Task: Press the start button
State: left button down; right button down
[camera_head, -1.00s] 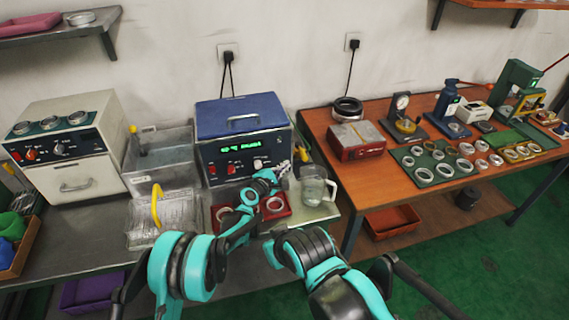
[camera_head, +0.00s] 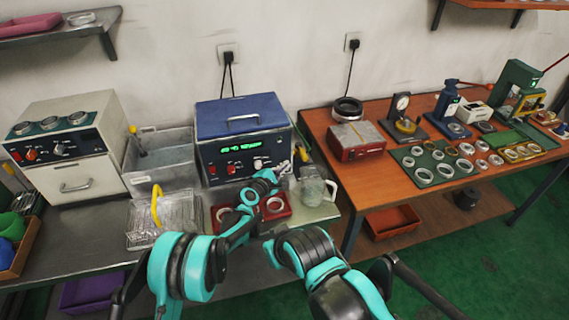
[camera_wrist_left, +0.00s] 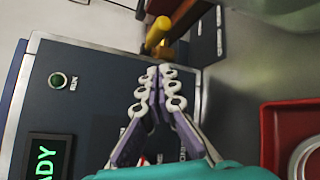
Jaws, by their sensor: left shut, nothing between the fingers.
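A blue-topped machine (camera_head: 240,118) with a dark front panel stands on the grey bench. Its green-lit display (camera_head: 241,146) is at upper middle, with a red switch and knobs below. In the left wrist view the display (camera_wrist_left: 48,160) shows "ADY", with the rest cut off. A round green-centred button or lamp (camera_wrist_left: 57,80) with a small label sits on the panel; I cannot read the label. My left gripper (camera_head: 286,167) is shut and empty by the panel's lower right. Its closed fingertips (camera_wrist_left: 157,76) lie apart from the green round piece. My right gripper is out of view.
A red tray (camera_head: 283,215) with metal rings lies below my left gripper. A clear jug (camera_head: 313,188) stands close on its right. A yellow-handled item (camera_wrist_left: 157,35) is near the fingertips. A wire basket (camera_head: 165,225) is to the left.

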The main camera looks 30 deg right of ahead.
pick_arm(q)
jog(key=shift+w, duration=0.1)
dwell(0.3)
jog(key=shift+w+d, duration=0.1)
jog(key=shift+w, duration=0.25)
jog(key=shift+s+b, duration=0.35)
jog(key=shift+s, duration=0.2)
jog(key=shift+s+a+b, duration=0.2)
jog(key=shift+s+a, duration=0.1)
jog(key=shift+s, duration=0.65)
jog(key=shift+s+a+b, duration=0.2)
jog(key=shift+s+a, duration=0.05)
jog(key=shift+s, duration=0.65)
jog(key=shift+s+a+b, duration=0.2)
jog(key=shift+s+a, duration=0.1)
jog(key=shift+s, duration=0.65)
